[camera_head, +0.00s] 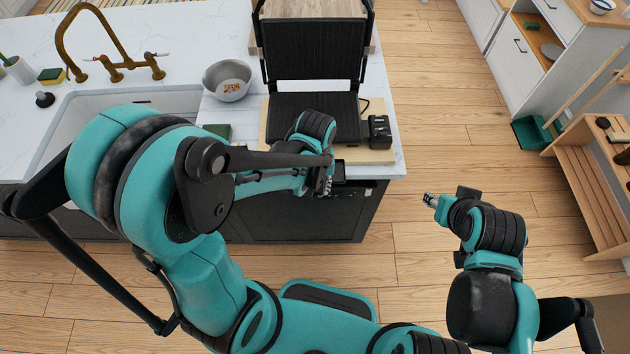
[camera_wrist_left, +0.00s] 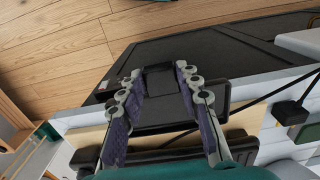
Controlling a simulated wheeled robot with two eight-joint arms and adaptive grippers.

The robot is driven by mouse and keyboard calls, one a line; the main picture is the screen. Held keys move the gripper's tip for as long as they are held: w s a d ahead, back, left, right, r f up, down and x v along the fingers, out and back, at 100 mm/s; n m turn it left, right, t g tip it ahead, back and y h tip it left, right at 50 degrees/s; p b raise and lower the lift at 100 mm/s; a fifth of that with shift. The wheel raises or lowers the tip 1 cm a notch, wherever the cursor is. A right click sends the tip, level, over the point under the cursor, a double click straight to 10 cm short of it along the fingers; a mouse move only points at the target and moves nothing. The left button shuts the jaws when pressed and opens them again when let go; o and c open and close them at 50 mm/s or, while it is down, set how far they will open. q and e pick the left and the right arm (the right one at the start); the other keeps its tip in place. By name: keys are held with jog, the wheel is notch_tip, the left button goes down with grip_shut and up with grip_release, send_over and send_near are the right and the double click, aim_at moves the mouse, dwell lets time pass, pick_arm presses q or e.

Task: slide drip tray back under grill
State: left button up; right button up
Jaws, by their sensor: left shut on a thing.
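The black grill (camera_head: 315,110) stands with its lid up on a wooden board at the counter's front edge. My left gripper (camera_head: 328,187) is at the front of the grill, its fingers partly hidden by its own wrist. In the left wrist view, my left gripper (camera_wrist_left: 160,78) has its fingers on either side of the dark drip tray (camera_wrist_left: 160,112) and is shut on it. The tray shows in the head view (camera_head: 339,174) only as a small dark piece beside the fingers, sticking out past the board's front. My right gripper (camera_head: 431,200) is away from the counter, over the floor, and holds nothing visible.
A small black box (camera_head: 379,131) with a cable sits right of the grill. A metal bowl (camera_head: 227,80) and a green sponge (camera_head: 217,131) are to its left, near the sink. The dark cabinet front (camera_head: 350,215) is below.

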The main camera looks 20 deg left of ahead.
pick_arm(q)
jog(key=shift+a+f+b, duration=0.15)
jog(key=shift+f+b, duration=0.3)
jog(key=shift+f, duration=0.15)
jog(key=shift+w+f+b, duration=0.5)
jog(key=shift+f+b, duration=0.15)
jog(key=shift+f, duration=0.15)
jog(key=shift+w+a+r, duration=0.15)
jog(key=shift+w+a, duration=0.1)
jog(key=shift+w, duration=0.35)
jog(key=shift+w+a, duration=0.2)
jog(key=shift+w, duration=0.5)
jog(key=shift+w+a, duration=0.2)
jog(key=shift+w, duration=0.45)
jog(key=shift+w+a, duration=0.2)
jog(key=shift+w, duration=0.5)
jog(key=shift+w+a, duration=0.3)
jog(key=shift+w, duration=0.7)
jog(key=shift+w+a, duration=0.25)
jog(key=shift+w, duration=0.75)
jog(key=shift+w+a, duration=0.3)
jog(key=shift+w, duration=0.7)
jog(key=o, duration=1.2)
